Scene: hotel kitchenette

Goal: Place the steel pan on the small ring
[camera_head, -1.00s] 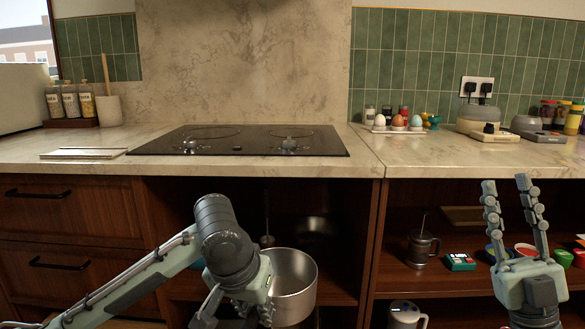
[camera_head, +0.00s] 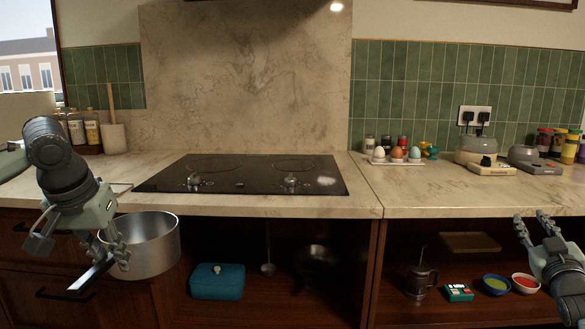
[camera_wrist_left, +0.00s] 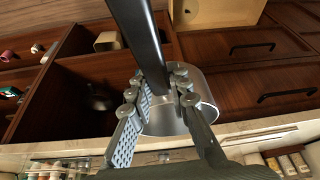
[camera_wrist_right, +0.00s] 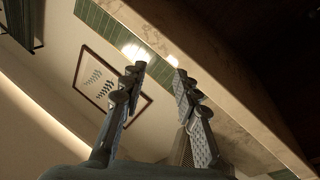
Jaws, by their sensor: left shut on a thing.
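The steel pan (camera_head: 152,246) hangs upright in front of the counter, at the left and below the countertop edge. My left gripper (camera_head: 112,247) is shut on its dark handle. The left wrist view shows the handle (camera_wrist_left: 141,35) running between the fingers (camera_wrist_left: 158,95), with the pan body (camera_wrist_left: 207,92) beyond. The black glass hob (camera_head: 250,175) is on the counter, above and right of the pan. Faint ring outlines show on it; glare makes it hard to tell which is the small ring (camera_head: 288,163). My right gripper (camera_head: 532,222) is open and empty at the far right.
The counter edge (camera_head: 260,208) lies between the pan and the hob. A flat board (camera_head: 120,188) lies left of the hob. An egg tray (camera_head: 396,161) is right of it. Below are open shelves with a teal box (camera_head: 217,282). The hob top is clear.

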